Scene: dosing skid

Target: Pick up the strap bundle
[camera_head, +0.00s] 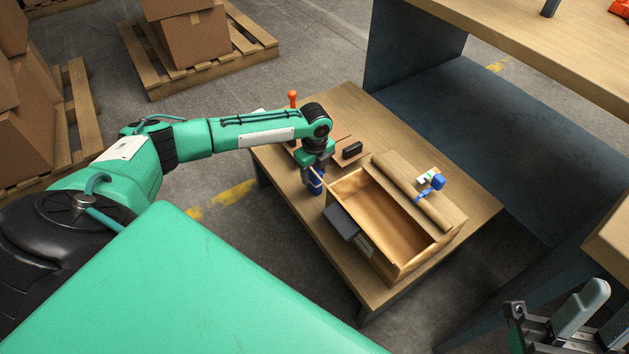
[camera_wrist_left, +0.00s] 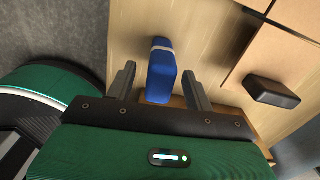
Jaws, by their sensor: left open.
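The strap bundle (camera_wrist_left: 161,78) is a blue block with a pale band round it, lying on the wooden table. In the head view it shows as a small blue shape (camera_head: 316,187) under my left gripper (camera_head: 316,173), partly hidden by it. In the left wrist view my left gripper (camera_wrist_left: 159,70) is open, with one finger on each side of the bundle. Gaps show between the fingers and the bundle. I cannot tell the height of the fingertips over the table. Part of my right gripper (camera_head: 560,322) shows at the bottom right, away from the bundle.
A black block (camera_head: 352,150) lies on a brown mat (camera_head: 338,138) behind. An orange-knobbed piece (camera_head: 292,97) stands at the table's far edge.

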